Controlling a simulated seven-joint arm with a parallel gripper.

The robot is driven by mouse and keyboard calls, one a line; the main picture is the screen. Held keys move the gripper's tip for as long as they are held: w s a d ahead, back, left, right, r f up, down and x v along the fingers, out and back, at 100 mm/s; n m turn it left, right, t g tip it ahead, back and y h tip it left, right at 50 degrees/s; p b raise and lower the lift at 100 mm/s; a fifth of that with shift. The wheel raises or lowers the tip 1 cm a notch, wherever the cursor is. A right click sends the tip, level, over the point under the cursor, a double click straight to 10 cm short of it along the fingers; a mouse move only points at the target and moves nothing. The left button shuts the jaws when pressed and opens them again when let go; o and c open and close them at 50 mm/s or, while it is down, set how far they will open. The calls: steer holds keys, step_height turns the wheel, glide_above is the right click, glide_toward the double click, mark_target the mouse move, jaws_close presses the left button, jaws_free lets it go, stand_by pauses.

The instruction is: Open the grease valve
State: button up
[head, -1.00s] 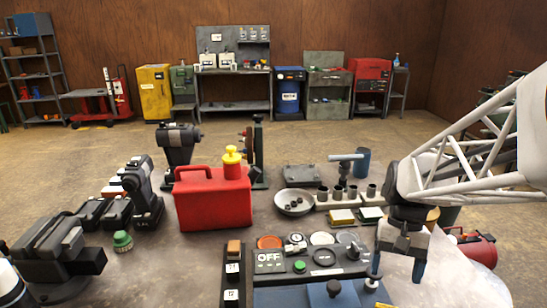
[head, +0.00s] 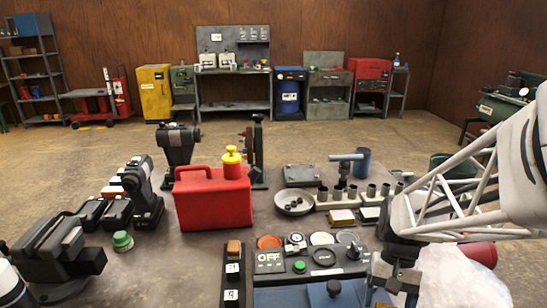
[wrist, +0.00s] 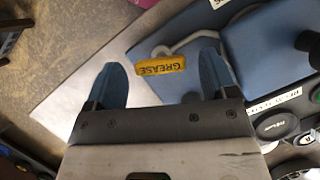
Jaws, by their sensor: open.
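The yellow GREASE label (wrist: 161,66) lies between and below my fingertips in the wrist view, reading upside down. A light grey bent rod (wrist: 185,44) runs over the blue panel (wrist: 143,48) just past the label, towards the right finger; it may be the grease valve's handle. Whether the finger touches it I cannot tell. My gripper (wrist: 160,75) is open, its two blue fingers apart with nothing clasped. In the head view my gripper (head: 392,296) hangs at the bottom right, beside the blue control box (head: 290,298).
The control panel (head: 325,258) with an OFF plate and green button (head: 299,266) is left of my gripper. A red jerrycan (head: 212,200), a bowl (head: 295,201) and several metal cups stand behind. A pale sheet (head: 455,275) lies to the right.

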steer(key=shift+c, duration=0.3)
steer(key=c, duration=0.9)
steer(key=shift+o, duration=0.2)
steer(key=shift+a+n+h, duration=0.15)
steer(key=shift+n+h, duration=0.75)
steer(key=shift+n, duration=1.6)
steer(key=o, duration=0.9)
steer(key=shift+w+r, duration=0.1)
steer(key=shift+r, duration=0.05)
steer(key=v, duration=0.7)
steer(key=shift+w+r, duration=0.2)
steer(key=shift+w, duration=0.05)
steer(key=shift+a, duration=0.1)
